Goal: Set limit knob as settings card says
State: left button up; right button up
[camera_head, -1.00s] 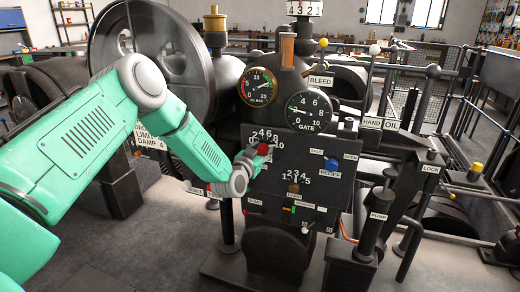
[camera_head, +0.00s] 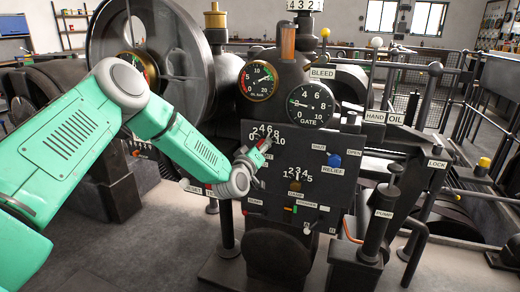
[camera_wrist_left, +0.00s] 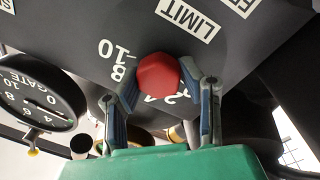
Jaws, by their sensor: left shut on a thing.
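The red limit knob (camera_head: 265,143) sits on the dark control panel (camera_head: 325,150), by a white scale running from 0 to 10. In the left wrist view the red knob (camera_wrist_left: 160,74) lies between both fingers of my left gripper (camera_wrist_left: 160,82), near the LIMIT label (camera_wrist_left: 188,19). My left gripper (camera_head: 255,154) is shut on the knob in the head view and hides part of it. Any pointer mark on the knob is hidden. My right gripper is not in view.
A blue relief knob (camera_head: 333,161) and a lower knob (camera_head: 295,186) with a 1 to 5 scale share the panel. Two round gauges (camera_head: 310,104) stand above it. PUMP (camera_head: 383,213) and LOCK (camera_head: 436,164) parts stand at right. Floor at lower left is clear.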

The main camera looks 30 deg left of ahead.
pick_arm(q)
jog(key=n+b, duration=0.2)
jog(key=n, duration=0.2)
jog(key=shift+a+y, duration=0.1)
jog(key=shift+y, duration=0.3)
jog(key=shift+r+n+y+b, duration=0.1)
jog(key=shift+n+y+b, duration=0.2)
jog(key=shift+n+b, duration=1)
jog(key=shift+r+n+p, duration=0.1)
jog(key=shift+n+p, duration=0.25)
jog(key=shift+n, duration=0.25)
jog(key=o, duration=1.1)
jog(key=shift+o, duration=0.2)
jog(key=shift+s, duration=0.1)
jog(key=v, duration=1.2)
